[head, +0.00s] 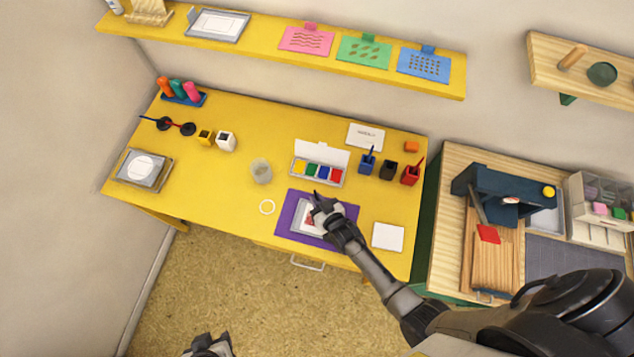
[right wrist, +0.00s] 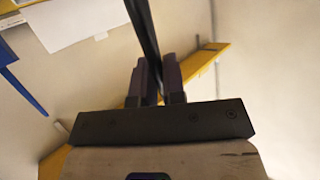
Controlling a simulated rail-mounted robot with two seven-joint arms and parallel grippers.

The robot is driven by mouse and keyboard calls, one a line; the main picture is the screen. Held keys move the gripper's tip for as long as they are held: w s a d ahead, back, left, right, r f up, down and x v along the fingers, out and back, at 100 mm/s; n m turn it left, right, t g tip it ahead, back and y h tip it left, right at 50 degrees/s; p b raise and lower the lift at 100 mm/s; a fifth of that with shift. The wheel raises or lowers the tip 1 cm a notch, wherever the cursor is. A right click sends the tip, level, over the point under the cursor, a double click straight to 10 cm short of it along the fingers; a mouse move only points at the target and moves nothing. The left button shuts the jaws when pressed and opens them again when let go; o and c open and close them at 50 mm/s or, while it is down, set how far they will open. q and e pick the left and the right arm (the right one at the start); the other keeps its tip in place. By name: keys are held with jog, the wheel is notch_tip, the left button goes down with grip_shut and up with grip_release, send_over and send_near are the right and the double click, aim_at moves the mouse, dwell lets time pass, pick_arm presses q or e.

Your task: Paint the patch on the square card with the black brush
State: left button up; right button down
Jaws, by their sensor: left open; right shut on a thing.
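The black brush (right wrist: 143,30) is in my right gripper (right wrist: 158,82), and its dark handle runs up between the two fingers in the right wrist view. In the head view my right gripper (head: 325,210) is over the purple mat (head: 288,227). A pale square card (head: 299,222) with a reddish patch (head: 309,220) lies on the mat. The gripper covers part of the card and patch, and I cannot tell whether the bristles touch it. My left gripper (head: 209,347) is open and empty at the bottom edge, over the floor, partly cut off.
A paint box (head: 318,174) stands behind the mat. Blue (head: 367,164), black (head: 388,170) and red (head: 410,172) holders stand to its right; brushes show in the blue and red ones. A glass (head: 261,171) and white ring (head: 267,207) are left. A white card (head: 388,237) lies right.

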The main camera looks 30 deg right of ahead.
dwell(0.3)
jog(key=shift+s+d, duration=0.1)
jog(key=shift+s+d, duration=0.35)
jog(key=shift+d, duration=0.05)
jog(key=shift+s+p, duration=0.1)
jog(key=shift+p, duration=0.2)
jog(key=shift+s+d+f, duration=0.1)
jog(key=shift+s+d, duration=0.2)
jog(key=shift+w+a, duration=0.1)
jog(key=shift+w, duration=0.05)
